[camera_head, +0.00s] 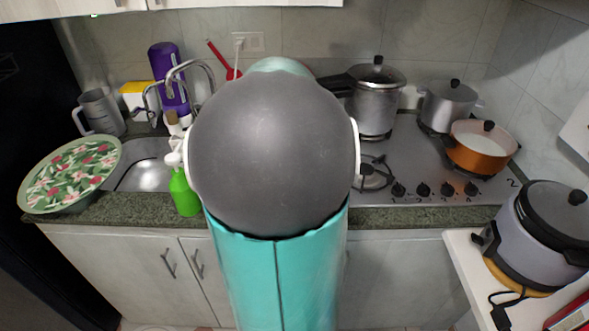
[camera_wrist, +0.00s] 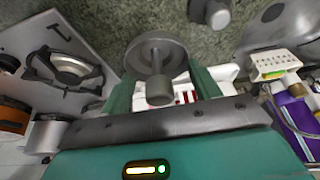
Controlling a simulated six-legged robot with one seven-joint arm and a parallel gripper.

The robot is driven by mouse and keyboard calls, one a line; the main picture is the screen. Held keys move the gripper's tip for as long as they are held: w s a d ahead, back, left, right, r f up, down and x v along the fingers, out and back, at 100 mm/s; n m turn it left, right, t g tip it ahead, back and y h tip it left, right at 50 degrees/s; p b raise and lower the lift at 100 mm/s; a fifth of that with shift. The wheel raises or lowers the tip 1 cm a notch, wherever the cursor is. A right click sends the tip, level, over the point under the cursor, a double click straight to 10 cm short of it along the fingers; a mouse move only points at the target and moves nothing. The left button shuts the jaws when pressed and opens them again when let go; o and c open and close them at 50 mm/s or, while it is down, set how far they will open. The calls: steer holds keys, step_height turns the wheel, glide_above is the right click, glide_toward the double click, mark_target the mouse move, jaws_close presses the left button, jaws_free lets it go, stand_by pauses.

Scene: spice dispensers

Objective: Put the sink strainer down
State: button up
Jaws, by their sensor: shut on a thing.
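The sink strainer (camera_wrist: 152,52) is a dark grey round disc with a stubby knob, seen in the wrist view. My gripper (camera_wrist: 162,90) is shut on it, with one teal finger on each side of the knob. The disc is over the speckled green-grey counter (camera_wrist: 110,18); I cannot tell whether it touches the counter. In the head view my own arm covers the middle, so the strainer and the gripper are hidden there. The metal sink (camera_head: 143,175) shows to the left of my arm.
A grey knobbed piece (camera_wrist: 211,12) is near the strainer. The stove (camera_head: 425,165) with a pressure cooker (camera_head: 376,100) and an orange pot (camera_head: 481,150) is at right.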

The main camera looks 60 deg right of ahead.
steer(key=d+f, duration=0.3)
steer(key=f, duration=0.1)
steer(key=s+d+f, duration=0.1)
steer(key=d+f, duration=0.1)
steer(key=shift+d, duration=0.3)
steer(key=shift+f, duration=1.65)
steer(key=shift+f, duration=0.1)
steer(key=o, duration=0.9)
steer(key=shift+r, duration=0.5)
steer(key=v, duration=1.1)
steer(key=shift+s+a, duration=0.1)
steer(key=shift+a, duration=0.05)
